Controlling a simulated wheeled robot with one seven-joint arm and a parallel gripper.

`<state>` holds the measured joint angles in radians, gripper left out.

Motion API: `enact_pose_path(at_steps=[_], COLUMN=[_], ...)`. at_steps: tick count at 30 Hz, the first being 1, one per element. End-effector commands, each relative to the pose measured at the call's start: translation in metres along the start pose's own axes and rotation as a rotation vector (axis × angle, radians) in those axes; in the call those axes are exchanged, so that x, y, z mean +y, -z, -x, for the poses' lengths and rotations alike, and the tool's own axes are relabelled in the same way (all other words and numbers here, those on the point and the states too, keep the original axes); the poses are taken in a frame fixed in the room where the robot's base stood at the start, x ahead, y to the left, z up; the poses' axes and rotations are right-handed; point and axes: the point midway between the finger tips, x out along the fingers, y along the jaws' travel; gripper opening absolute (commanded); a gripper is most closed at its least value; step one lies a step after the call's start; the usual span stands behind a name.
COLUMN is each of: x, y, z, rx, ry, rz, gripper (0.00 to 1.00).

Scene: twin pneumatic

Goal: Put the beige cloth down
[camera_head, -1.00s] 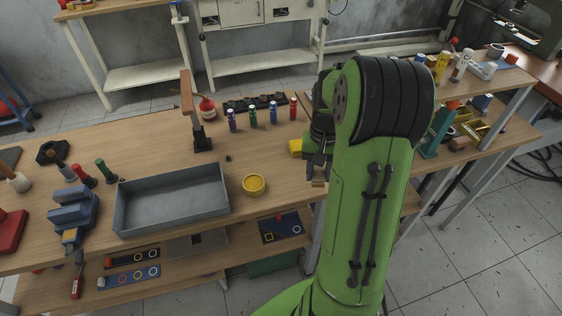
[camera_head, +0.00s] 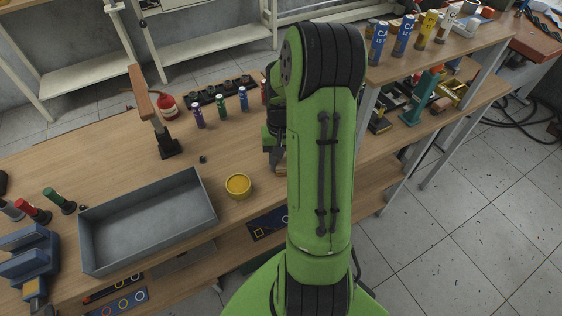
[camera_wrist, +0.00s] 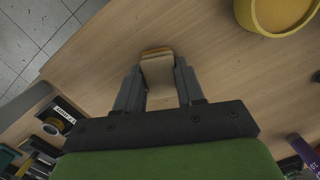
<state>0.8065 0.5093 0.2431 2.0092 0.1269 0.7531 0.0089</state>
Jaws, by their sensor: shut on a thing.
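The beige cloth (camera_wrist: 158,72) is a small folded piece with an orange-brown edge, between the two fingers of my gripper (camera_wrist: 158,88) in the wrist view. The fingers are shut on it from both sides, above the wooden bench top (camera_wrist: 215,70). Whether the cloth touches the wood is hard to tell. In the head view the gripper (camera_head: 279,168) is partly hidden by my green arm, and a small tan bit of the cloth (camera_head: 281,171) shows below it, near the bench's front edge.
A yellow round tub (camera_head: 238,187) stands left of the gripper, beside a grey open tray (camera_head: 150,225). Several small coloured bottles (camera_head: 221,105) stand farther back. Bare bench lies between the tub and the bottles.

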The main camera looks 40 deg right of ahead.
Motion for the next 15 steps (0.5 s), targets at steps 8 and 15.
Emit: enact_pose_path(at_steps=[8,15], x=[0.0002,0.0002], y=[0.0005,0.0004], z=[0.0005,0.0008], rx=[0.002,0.002], ry=[-0.001,-0.001], rz=[-0.001,-0.001], gripper=[0.56,0.66])
